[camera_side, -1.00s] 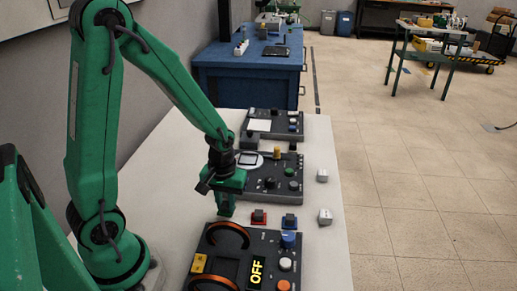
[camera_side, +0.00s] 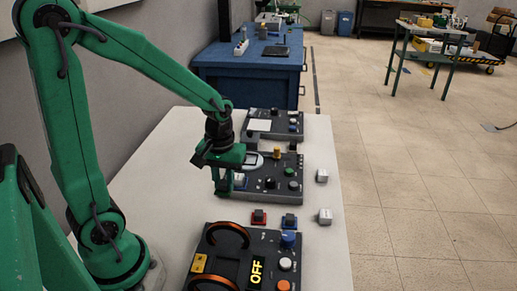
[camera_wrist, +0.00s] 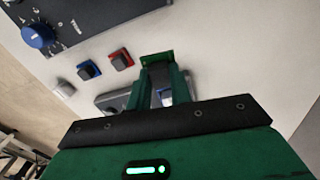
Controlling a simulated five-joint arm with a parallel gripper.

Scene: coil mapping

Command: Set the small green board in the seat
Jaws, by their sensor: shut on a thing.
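My gripper (camera_side: 222,186) hangs above the white table, left of the middle panel in the side view. In the wrist view its fingers (camera_wrist: 162,82) are shut on the small green board (camera_wrist: 157,59), whose green plate shows at the fingertips. The fingers hide most of the board, and I cannot pick it out in the side view. The near panel (camera_side: 262,247) carries two copper coils (camera_side: 232,234) and a display (camera_side: 257,271) reading OFF. A dark area (camera_side: 230,268) lies between the coils; I cannot tell whether it is the seat.
A red board (camera_side: 259,217) and a blue board (camera_side: 289,221), each with a black block, lie behind the near panel. Two pale cubes (camera_side: 325,216) stand at the table's right edge. The middle panel (camera_side: 283,187) and the far panel (camera_side: 265,131) stand behind.

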